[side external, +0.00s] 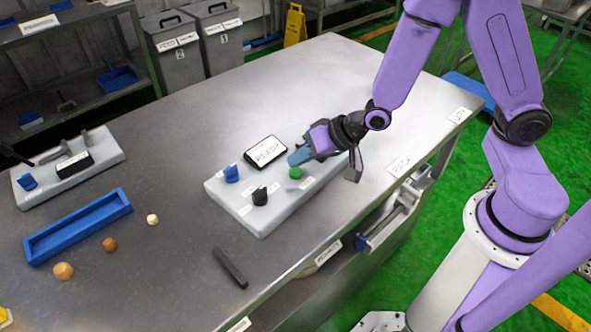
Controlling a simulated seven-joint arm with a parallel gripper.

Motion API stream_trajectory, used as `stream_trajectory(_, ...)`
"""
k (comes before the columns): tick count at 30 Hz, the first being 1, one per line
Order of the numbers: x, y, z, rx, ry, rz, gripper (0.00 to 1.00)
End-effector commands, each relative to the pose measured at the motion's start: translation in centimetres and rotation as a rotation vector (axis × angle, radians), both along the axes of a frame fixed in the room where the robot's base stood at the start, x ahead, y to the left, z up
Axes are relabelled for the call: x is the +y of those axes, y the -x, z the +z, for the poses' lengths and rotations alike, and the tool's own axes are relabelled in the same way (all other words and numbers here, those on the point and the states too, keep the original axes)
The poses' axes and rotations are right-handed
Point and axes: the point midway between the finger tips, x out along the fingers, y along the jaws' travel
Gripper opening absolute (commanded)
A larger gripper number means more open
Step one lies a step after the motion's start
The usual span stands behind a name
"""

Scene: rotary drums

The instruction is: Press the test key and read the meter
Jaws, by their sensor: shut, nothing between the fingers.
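A pale grey panel (241,214) lies on the steel table. Its meter (266,151) is a tilted white display with a black frame, and it reads READY. A green round key (295,173) sits on the panel's right part, with small labels near it that are too small to read. A blue knob (231,174) and a black knob (260,196) stand on the panel's left part. My gripper (296,158) is shut and empty, low over the panel, just behind the green key and right of the meter. I cannot tell whether it touches the key.
A second panel (103,155) with knobs and a display lies at the left. A blue tray (78,232), several small round pieces (110,244) and a dark bar (230,267) lie on the table. The table's back right (330,65) is clear.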

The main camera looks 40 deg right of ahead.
Motion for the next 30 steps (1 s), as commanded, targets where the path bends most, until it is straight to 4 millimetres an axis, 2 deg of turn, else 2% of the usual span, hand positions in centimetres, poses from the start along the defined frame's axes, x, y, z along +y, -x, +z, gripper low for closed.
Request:
stream_trajectory(6,-0.02,0.01,-0.61,0.001,0.001,0.0,0.0)
stream_trajectory(30,-0.01,0.0,-1.05,0.0,0.0,0.0,0.0)
